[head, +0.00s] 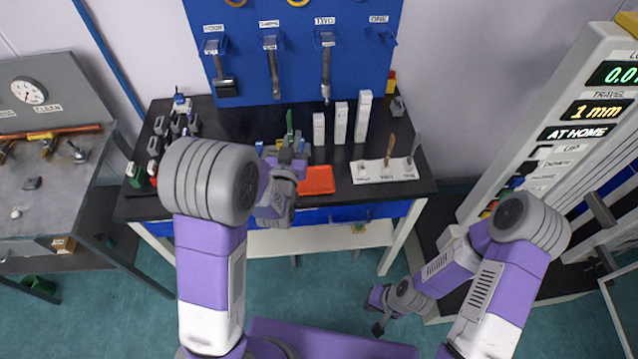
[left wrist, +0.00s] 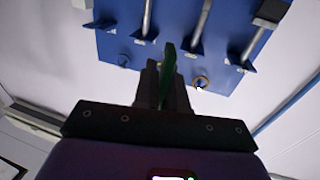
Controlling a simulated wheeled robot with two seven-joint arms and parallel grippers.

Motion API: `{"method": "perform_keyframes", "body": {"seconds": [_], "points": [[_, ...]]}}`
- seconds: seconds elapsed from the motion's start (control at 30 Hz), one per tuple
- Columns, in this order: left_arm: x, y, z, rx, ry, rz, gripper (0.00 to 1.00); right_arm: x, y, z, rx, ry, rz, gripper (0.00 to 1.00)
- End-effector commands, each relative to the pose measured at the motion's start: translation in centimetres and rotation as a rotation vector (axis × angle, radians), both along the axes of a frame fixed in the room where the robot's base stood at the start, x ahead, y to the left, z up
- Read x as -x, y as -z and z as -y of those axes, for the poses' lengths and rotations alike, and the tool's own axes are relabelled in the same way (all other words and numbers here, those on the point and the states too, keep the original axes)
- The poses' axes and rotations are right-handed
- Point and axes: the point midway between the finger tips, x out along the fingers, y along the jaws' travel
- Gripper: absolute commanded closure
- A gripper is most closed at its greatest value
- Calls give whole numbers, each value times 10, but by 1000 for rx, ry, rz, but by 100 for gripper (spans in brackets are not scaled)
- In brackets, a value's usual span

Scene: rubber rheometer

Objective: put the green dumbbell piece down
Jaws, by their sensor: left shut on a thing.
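The green dumbbell piece (left wrist: 169,62) is a thin upright green strip between the fingers of my left gripper (left wrist: 162,85) in the left wrist view. In the head view the green piece (head: 289,124) sticks up above my left gripper (head: 287,150), which is shut on it over the black bench. Its lower part is hidden by the fingers. My right gripper (head: 378,315) hangs low at the right, away from the bench. Its fingers are too small to tell whether they are open.
An orange-red tray (head: 317,180) lies on the black bench (head: 337,158) just right of my left gripper. Several white blocks (head: 340,122) stand behind it. A white labelled plate (head: 372,171) holds upright pieces. A blue tool board (head: 299,60) rises behind. The rheometer panel (head: 570,115) stands right.

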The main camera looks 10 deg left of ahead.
Motion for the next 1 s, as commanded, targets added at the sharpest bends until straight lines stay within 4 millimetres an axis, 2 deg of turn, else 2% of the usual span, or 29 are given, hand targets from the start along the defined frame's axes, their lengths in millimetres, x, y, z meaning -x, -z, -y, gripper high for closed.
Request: {"method": "perform_keyframes", "body": {"seconds": [0.03, 0.1, 0.3, 0.4, 0.57, 0.83, 1.0], "points": [[-3, 15, 4, -3, -18, 8, 100, 0, 21, 0, 0, 0, -1, 100], [-8, 25, 10, -7, -51, 13, 100, 0, 40, 0, 0, 0, -1, 100], [-15, 48, 27, 0, -136, 10, 100, 0, 83, 0, 0, 0, -1, 100], [-16, 56, 34, 7, -164, 0, 100, 0, 96, 0, 0, 0, -1, 100], [-16, 63, 40, 14, -189, -13, 100, 0, 107, 0, 0, 1, 0, 100], [-16, 111, 40, 11, -195, -18, 100, 0, 124, 0, 0, 0, 0, 100], [-16, 124, 40, 13, -194, -15, 100, 0, 128, 0, 0, 0, 0, 100]]}}
